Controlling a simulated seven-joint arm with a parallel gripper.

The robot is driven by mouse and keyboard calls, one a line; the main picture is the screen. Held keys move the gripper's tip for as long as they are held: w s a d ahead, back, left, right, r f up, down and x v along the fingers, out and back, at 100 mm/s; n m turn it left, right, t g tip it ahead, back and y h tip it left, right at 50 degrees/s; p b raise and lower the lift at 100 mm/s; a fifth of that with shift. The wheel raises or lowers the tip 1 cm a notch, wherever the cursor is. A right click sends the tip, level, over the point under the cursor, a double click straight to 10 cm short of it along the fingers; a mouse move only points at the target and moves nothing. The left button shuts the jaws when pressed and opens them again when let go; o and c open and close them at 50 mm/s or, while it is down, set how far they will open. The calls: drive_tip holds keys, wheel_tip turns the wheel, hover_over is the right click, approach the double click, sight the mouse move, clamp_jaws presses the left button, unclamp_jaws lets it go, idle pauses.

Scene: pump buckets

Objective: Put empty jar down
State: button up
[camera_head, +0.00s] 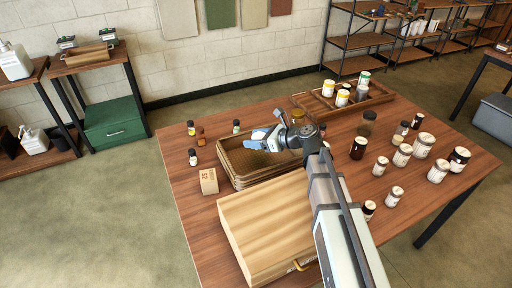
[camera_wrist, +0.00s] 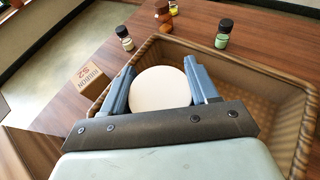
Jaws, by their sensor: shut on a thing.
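My gripper (camera_head: 262,136) is over the wicker basket (camera_head: 228,172) near the middle of the table. In the wrist view, the blue fingers of my gripper (camera_wrist: 160,70) are shut on both sides of a jar with a round white lid (camera_wrist: 160,90). The lid faces the camera and hides the jar's body, so I cannot tell whether the jar is empty. The basket (camera_wrist: 292,92) spreads beneath and to the right of the jar. I cannot tell whether the jar touches the basket's bottom.
A small cardboard box (camera_head: 208,181) and several small bottles (camera_head: 193,157) stand left of the basket. A wooden case (camera_head: 265,225) lies in front. Several jars (camera_head: 402,155) stand at the right, and a wooden tray (camera_head: 376,98) with jars is at the back.

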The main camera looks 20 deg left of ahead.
drive_tip(key=shift+f, duration=2)
drive_tip(key=shift+f, duration=0.15)
drive_tip(key=o, duration=1.5)
drive_tip(key=shift+o, duration=0.2)
drive_tip(key=shift+d+r, duration=0.15)
drive_tip(key=shift+r, duration=0.1)
drive_tip(key=v, duration=1.1)
drive_tip(key=shift+s+d+r, duration=0.1)
drive_tip(key=shift+d, duration=0.2)
